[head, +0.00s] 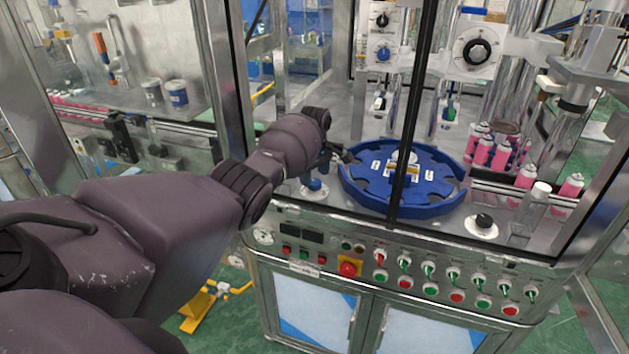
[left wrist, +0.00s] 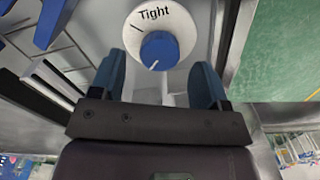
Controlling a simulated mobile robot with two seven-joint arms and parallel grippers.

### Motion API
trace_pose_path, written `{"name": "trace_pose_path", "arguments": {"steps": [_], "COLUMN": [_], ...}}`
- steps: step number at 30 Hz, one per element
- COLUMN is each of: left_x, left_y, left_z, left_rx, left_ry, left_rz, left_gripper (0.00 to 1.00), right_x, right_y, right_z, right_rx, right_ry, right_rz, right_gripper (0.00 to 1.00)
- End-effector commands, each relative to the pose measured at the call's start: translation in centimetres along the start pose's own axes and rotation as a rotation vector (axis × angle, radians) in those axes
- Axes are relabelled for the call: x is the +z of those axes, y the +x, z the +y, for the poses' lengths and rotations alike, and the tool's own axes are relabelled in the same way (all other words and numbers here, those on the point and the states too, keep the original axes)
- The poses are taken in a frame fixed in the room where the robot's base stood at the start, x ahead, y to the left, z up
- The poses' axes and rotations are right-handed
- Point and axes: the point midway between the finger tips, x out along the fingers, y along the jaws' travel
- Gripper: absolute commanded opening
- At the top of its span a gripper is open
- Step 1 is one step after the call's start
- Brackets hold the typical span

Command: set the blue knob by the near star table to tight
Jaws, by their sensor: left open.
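The blue knob (left wrist: 160,48) sits on a round white dial plate (left wrist: 133,22) marked "Tight", with a short black tick near the word. The knob's white pointer line is on the side away from the word, towards my gripper. Contact cannot be told. The left gripper (head: 328,162) is partly hidden in the head view.
A machine frame post (head: 408,120) rises in front of the star table. A black knob (head: 484,220) sits on the deck at the right. Pink cans (head: 484,152) stand behind it. A front panel with several switches (head: 428,268) lies below the deck.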

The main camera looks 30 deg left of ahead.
Motion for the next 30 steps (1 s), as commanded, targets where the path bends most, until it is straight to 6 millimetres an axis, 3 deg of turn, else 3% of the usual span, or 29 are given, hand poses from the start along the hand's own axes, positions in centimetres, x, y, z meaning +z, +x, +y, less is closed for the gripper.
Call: {"name": "trace_pose_path", "arguments": {"steps": [6,17,27,30], "left_x": [0.0,0.0,0.0,0.0], "left_y": [2.0,2.4,2.3,2.3], "left_z": [0.0,0.0,0.0,0.0], "left_rx": [-0.001,0.001,0.001,0.001], "left_ry": [0.0,0.001,0.001,0.003], "left_rz": [0.0,0.0,0.0,0.0], "left_gripper": [0.69,0.69,0.2,0.2], "right_x": [0.3,0.2,0.1,0.0], "right_y": [0.2,0.2,0.3,0.3], "right_z": [-0.1,-0.1,-0.1,-0.1], "right_rx": [0.0,-0.001,-0.001,-0.001], "right_ry": [0.0,0.0,0.0,0.0], "right_rz": [0.002,0.003,0.004,0.005], "right_gripper": [0.69,0.69,0.69,0.69]}}
